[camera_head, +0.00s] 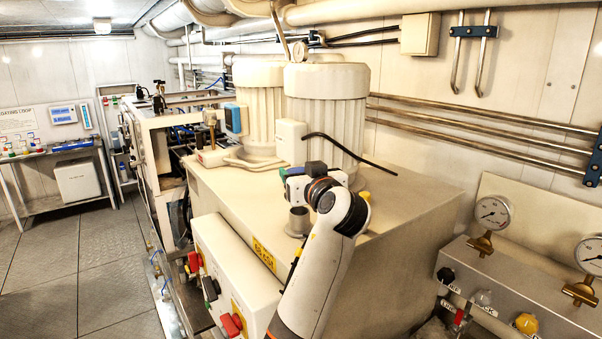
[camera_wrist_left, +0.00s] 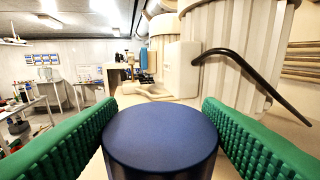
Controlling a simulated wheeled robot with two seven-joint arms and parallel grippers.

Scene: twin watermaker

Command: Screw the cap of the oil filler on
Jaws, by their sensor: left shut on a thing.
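The dark blue round cap (camera_wrist_left: 160,140) fills the lower middle of the left wrist view, with its flat top facing up. The green ribbed fingers of my left gripper (camera_head: 288,176) are on both sides of it, shut on it. In the head view the gripper is above the tank top, and the cap is hard to make out there. The oil filler neck (camera_head: 298,219), a short grey metal cylinder on a flange, stands on the tank top below the gripper, with a visible gap. The neck is not seen in the wrist view. My right gripper is not in view.
Two large ribbed cream motors (camera_head: 326,105) stand behind the gripper on the tank (camera_head: 410,195). A black cable (camera_head: 345,152) curves out beside them, close to the gripper. A control box with red knobs (camera_head: 231,325) is at the front. Pressure gauges (camera_head: 493,213) are at right.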

